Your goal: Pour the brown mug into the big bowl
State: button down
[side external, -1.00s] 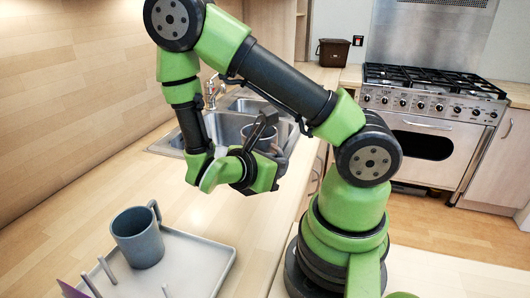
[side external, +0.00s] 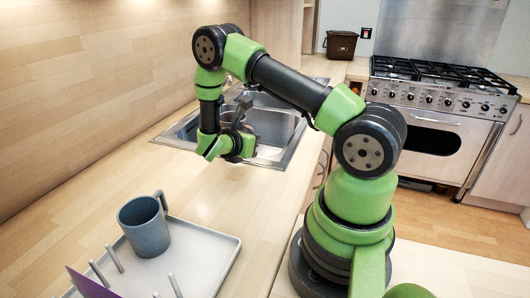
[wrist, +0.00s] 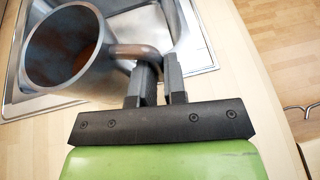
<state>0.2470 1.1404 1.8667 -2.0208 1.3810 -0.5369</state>
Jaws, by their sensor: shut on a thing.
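My gripper (wrist: 155,82) is shut on the handle of a mug, the brown mug (wrist: 98,78), in the wrist view. The mug looks grey-brown outside with a browner inside, and its open mouth faces the wrist camera. In the side view my gripper (side external: 238,128) is over the near edge of the sink, and the mug there is small and mostly hidden by the gripper. What the mug holds cannot be made out. I see no big bowl in either view.
A steel sink (side external: 277,130) is set in the wooden counter. A blue-grey mug (side external: 146,232) stands on a pale pegged rack tray (side external: 215,243) at the front left. A dark bin (side external: 341,44) and a range cooker (side external: 425,105) are at the back. The counter between tray and sink is clear.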

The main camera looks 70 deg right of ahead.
aim_at(228, 113)
jog(key=w+d+r+n+t+h, duration=0.15)
jog(key=d+n, duration=0.45)
jog(key=d, duration=1)
jog(key=w+a+r+t, duration=0.1)
jog(key=w+a, duration=0.1)
jog(key=a, duration=0.2)
jog(key=w+a+r+n+t, duration=0.1)
jog(key=w+a, duration=0.1)
jog(key=a, duration=0.2)
jog(key=w+a+r+n+t, duration=0.1)
jog(key=w+a, duration=0.1)
jog(key=a, duration=0.2)
jog(key=shift+w+r, duration=0.2)
jog(key=shift+w, duration=0.15)
jog(key=s+a+r+n+t+y, duration=0.1)
jog(key=a+r+n+t, duration=0.1)
jog(key=a, duration=0.6)
jog(key=s+a+r+n+t, duration=0.2)
jog(key=a+r, duration=0.1)
jog(key=a, duration=0.6)
jog(key=s+a+r+n+t+y, duration=0.1)
jog(key=a+r+n+t, duration=0.1)
jog(key=a, duration=0.7)
jog(key=shift+s+a+r+t+y, duration=0.25)
jog(key=shift+s+r+t+y, duration=0.1)
jog(key=shift+r+t, duration=0.1)
